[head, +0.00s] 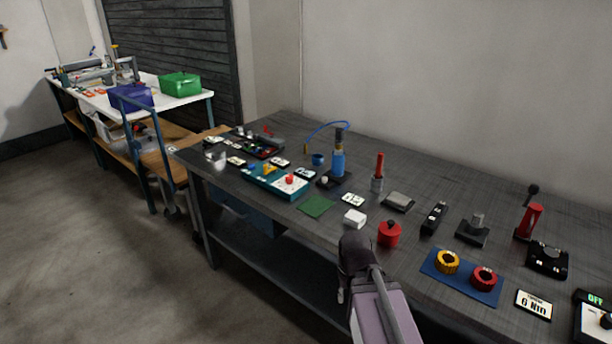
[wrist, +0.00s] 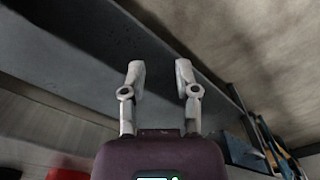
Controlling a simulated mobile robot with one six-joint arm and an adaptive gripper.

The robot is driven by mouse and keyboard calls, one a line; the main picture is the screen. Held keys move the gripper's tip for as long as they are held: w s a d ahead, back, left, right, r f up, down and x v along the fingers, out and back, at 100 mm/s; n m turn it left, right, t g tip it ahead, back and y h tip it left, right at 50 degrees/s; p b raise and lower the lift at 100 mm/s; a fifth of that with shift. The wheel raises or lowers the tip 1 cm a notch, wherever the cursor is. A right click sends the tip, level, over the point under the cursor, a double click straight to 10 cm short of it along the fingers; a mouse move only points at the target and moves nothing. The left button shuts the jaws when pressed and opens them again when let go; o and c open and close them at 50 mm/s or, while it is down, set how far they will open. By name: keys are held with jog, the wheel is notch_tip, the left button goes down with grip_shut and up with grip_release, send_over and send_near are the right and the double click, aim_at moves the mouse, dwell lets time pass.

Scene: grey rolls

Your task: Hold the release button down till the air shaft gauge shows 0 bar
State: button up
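I cannot make out for certain which item is the release button or the air shaft gauge. A blue upright device (head: 338,164) with a dark top and a curved blue hose stands at the back of the dark bench. A teal tray (head: 262,184) in front of it carries a red knob (head: 290,179) and a yellow part (head: 268,168). No bar reading is legible. My gripper (head: 342,292) hangs at the bench's front edge, apart from these things. In the wrist view my gripper (wrist: 160,82) has its two fingers apart with nothing between them.
A white table (head: 189,99) stands far left. Floor at left is clear.

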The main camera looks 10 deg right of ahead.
grip_shut()
dwell(1.1)
